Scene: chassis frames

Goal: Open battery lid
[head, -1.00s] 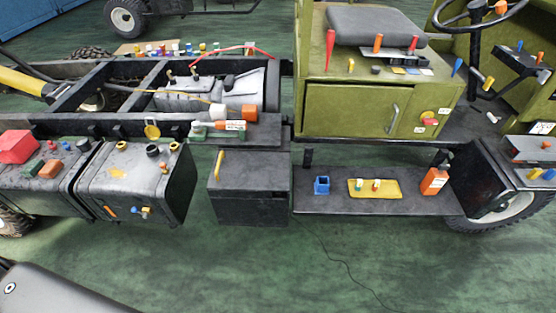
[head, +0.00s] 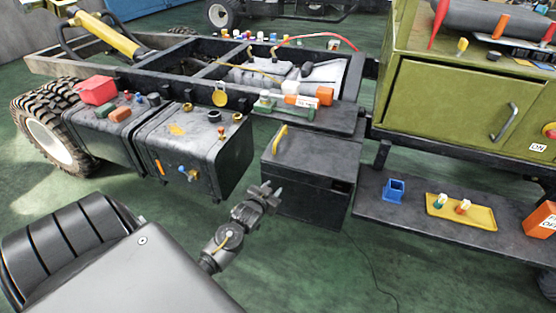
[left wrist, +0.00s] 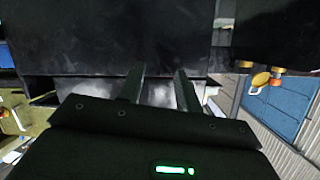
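The battery box (head: 306,193) is a black box below the chassis frame, in the middle of the head view. Its flat lid (head: 315,157) lies closed on top, with a yellow handle (head: 281,139) at the lid's left side. My left gripper (head: 272,192) is in front of the box's left front edge, below the handle; I cannot tell whether it touches. In the left wrist view its two fingers (left wrist: 159,85) are apart with nothing between them, before a dark surface (left wrist: 110,35). The handle is not clear in that view. My right gripper is not in view.
A black tank (head: 195,150) with caps and a blue valve stands left of the box. A step board (head: 420,215) with a blue cup and yellow tray is at the right. Small bottles (head: 283,108) lie on the ledge behind the lid. The green floor in front is open.

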